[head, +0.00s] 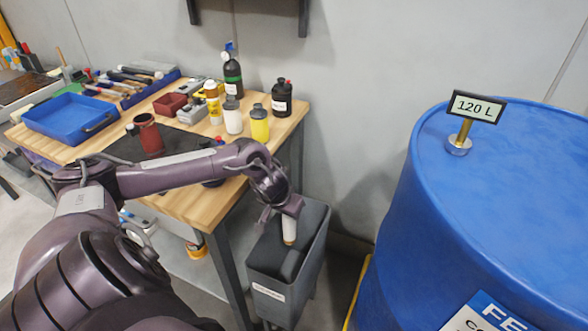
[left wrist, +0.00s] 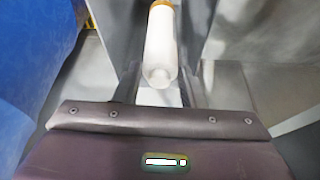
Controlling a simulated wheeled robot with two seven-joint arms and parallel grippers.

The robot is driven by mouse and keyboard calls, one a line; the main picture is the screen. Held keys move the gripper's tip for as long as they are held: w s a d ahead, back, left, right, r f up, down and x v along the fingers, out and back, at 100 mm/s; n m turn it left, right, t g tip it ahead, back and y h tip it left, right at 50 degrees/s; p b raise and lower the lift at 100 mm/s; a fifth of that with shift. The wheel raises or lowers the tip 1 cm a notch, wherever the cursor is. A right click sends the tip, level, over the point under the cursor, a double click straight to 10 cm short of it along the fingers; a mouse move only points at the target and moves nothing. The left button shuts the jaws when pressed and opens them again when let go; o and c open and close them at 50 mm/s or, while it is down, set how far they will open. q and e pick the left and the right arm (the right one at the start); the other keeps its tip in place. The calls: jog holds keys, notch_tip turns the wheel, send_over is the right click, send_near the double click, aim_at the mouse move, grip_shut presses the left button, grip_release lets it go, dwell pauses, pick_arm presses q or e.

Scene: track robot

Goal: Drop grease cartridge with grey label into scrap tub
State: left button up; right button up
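A pale cartridge (head: 289,228) with an orange-tan tip hangs tip down from my left gripper (head: 291,214), over the open mouth of the grey scrap tub (head: 318,240). In the left wrist view the white cartridge (left wrist: 161,45) lies between the two dark fingers (left wrist: 158,78), its blunt end toward the camera. My left gripper looks shut on it, though the finger contact is hard to make out. No grey label is readable on the side that shows. A dark grey object (head: 291,265) lies inside the tub. My right gripper is not in view.
A wooden workbench (head: 205,197) stands left of the tub, with a blue tray (head: 70,117), a red mug (head: 149,134), and several bottles and tools. A large blue drum (head: 420,200) with a 120 L sign (head: 476,107) stands at the right. A grey wall is behind.

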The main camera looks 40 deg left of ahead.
pick_arm(q)
jog(key=o, duration=0.4)
jog(key=shift+s+r, duration=0.1)
jog(key=shift+r, duration=0.2)
jog(key=p+v, duration=0.1)
jog(key=v, duration=0.6)
jog(key=shift+s+p, duration=0.1)
jog(key=shift+p, duration=0.2)
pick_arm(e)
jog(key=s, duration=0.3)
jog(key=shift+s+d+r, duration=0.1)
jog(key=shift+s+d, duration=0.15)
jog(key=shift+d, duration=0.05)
